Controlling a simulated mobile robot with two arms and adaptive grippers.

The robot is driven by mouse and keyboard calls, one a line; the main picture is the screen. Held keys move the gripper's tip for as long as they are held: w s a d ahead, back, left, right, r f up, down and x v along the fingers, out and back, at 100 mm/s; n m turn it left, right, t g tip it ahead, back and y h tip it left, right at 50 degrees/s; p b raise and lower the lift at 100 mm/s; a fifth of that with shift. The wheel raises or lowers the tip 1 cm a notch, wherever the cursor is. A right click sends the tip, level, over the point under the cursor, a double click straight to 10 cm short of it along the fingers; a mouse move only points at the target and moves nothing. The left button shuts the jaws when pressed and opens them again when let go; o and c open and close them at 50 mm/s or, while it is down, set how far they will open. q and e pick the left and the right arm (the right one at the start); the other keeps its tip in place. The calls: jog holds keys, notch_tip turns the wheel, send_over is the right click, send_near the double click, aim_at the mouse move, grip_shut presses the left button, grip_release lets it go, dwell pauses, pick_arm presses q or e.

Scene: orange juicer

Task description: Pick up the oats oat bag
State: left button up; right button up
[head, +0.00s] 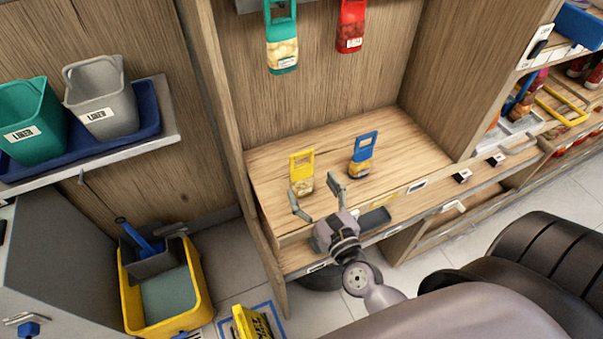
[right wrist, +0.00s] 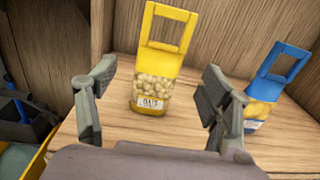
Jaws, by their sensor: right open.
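The oats bag is a yellow-handled clear container (head: 301,174) standing upright on the wooden shelf. In the right wrist view the yellow oats bag (right wrist: 152,88) shows a white label that appears to read "OATS" and pale contents. My right gripper (head: 316,194) is open and empty in front of it. In the right wrist view the fingers of my right gripper (right wrist: 155,105) frame the bag, one to each side, with the bag beyond them and apparently not touched. My left gripper is not in view.
A similar blue-handled bag (head: 361,157) stands to the right on the same shelf (head: 415,160). Green (head: 282,40) and red (head: 351,27) bags hang above. A wooden side panel bounds the shelf at left. A yellow mop bucket (head: 128,300) stands on the floor.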

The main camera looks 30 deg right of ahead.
aim_at(303, 172)
jog(key=shift+w+d, duration=0.1)
jog(key=shift+w, duration=0.65)
jog(key=w+p, duration=0.1)
jog(key=w, duration=0.1)
jog(key=w+p, duration=0.1)
jog(key=w, duration=0.2)
jog(key=shift+d, duration=0.2)
jog(key=shift+w, duration=0.1)
jog(key=shift+c, duration=0.3)
jog(key=c, duration=1.2)
